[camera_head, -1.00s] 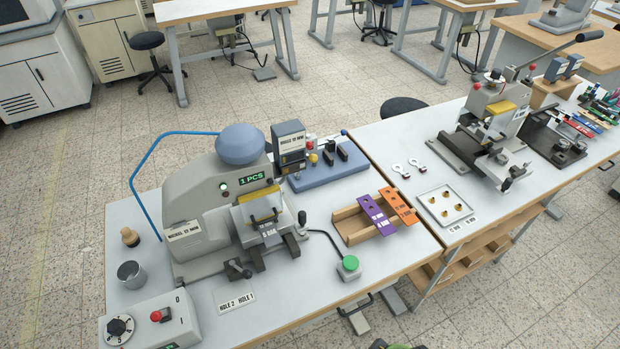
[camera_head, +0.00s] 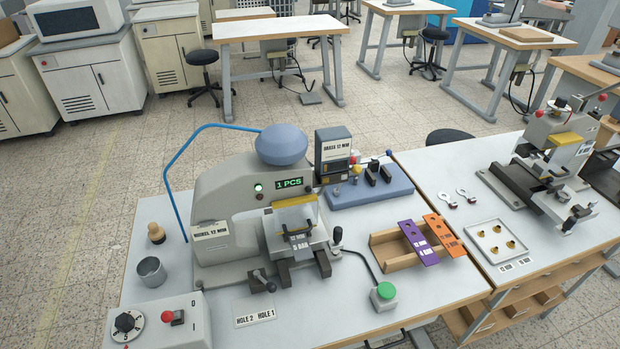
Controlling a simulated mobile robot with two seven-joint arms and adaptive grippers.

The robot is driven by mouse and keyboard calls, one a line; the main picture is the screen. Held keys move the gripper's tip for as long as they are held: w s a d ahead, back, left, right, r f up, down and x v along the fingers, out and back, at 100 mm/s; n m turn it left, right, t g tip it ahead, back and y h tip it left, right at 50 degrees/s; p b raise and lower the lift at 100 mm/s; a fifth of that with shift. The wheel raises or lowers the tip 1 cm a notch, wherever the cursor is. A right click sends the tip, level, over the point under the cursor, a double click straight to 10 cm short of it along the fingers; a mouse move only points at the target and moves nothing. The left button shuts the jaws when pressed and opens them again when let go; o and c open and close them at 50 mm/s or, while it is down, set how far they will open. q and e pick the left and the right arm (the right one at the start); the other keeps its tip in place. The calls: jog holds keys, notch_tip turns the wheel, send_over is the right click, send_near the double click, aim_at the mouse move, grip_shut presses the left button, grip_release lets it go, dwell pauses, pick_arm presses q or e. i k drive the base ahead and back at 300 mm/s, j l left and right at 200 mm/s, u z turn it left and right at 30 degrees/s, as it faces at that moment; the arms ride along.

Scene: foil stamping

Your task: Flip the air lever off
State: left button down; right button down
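A grey stamping press (camera_head: 225,195) with a blue dome on top stands on the left table. Its green display reads "1 PCS", and a small green light glows beside it. A blue air hose (camera_head: 178,155) arches behind the press. At the front left, a grey control box (camera_head: 150,330) carries a black dial (camera_head: 127,323) and a small red-topped switch (camera_head: 172,317). Small marks sit beside the switch, too small to read surely. No lever is clearly labelled as air, so I cannot tell which part it is. Neither of my grippers is in view.
A metal cup (camera_head: 151,271) and a wooden-handled stamp (camera_head: 156,234) stand left of the press. A green button (camera_head: 385,294), a wooden rack (camera_head: 400,262) with purple and orange strips, and a blue fixture base (camera_head: 370,188) lie to its right. A second press (camera_head: 555,150) stands farther right.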

aim_at(168, 316)
jog(key=k+u, duration=0.15)
jog(key=u, duration=1)
